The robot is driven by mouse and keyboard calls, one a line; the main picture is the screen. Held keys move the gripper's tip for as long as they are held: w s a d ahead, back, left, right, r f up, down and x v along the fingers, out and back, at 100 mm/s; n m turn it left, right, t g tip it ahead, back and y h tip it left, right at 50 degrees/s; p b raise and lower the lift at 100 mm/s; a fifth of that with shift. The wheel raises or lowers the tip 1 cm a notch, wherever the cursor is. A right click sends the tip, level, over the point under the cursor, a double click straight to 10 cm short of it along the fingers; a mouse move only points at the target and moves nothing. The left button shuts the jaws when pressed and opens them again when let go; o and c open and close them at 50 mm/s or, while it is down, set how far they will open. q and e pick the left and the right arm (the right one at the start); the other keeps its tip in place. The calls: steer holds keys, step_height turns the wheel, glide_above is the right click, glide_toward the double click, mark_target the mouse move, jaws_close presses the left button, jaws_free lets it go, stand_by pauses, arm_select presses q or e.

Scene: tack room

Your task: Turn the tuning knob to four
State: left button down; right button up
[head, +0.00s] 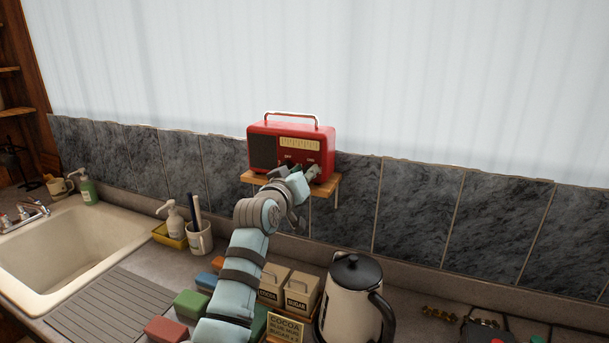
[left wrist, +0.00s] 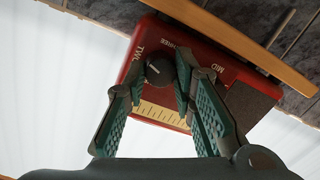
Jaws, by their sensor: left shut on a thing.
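A red radio (head: 318,140) with a white handle, dark speaker grille and cream dial stands on a small wooden shelf (head: 258,178). In the left wrist view the radio (left wrist: 235,72) appears turned over, with the words MID and TWL and a partly hidden word that looks like THREE. My left gripper (head: 308,172) is at the radio's lower right front. Its fingers are shut on a dark round tuning knob (left wrist: 160,70), one on each side. A short white mark shows on the knob. The number it points at cannot be read. My right gripper is out of view.
Below my left arm are cocoa and sugar boxes (head: 301,292), coloured blocks (head: 191,303) and a kettle (head: 349,306). A mug (head: 199,238), a soap bottle (head: 174,222) and a sink (head: 70,250) are at left. Tiled wall lies behind the shelf.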

arm_select(q)
steer(key=shift+f+m+t+h+b, duration=0.2)
steer(key=shift+m+b, duration=2.35)
steer(key=shift+m, duration=2.85)
steer(key=shift+f+m+t+h+b, duration=0.1)
steer(key=shift+m+t+b, duration=0.15)
steer(key=shift+m+b, duration=3.7)
steer(key=shift+f+m+t+h+b, duration=0.2)
steer(key=shift+m+b, duration=0.9)
steer(key=shift+m, duration=5.75)
steer(key=shift+r, duration=0.1)
steer(key=c, duration=1.6)
jaws_free()
steer(key=shift+r, duration=0.15)
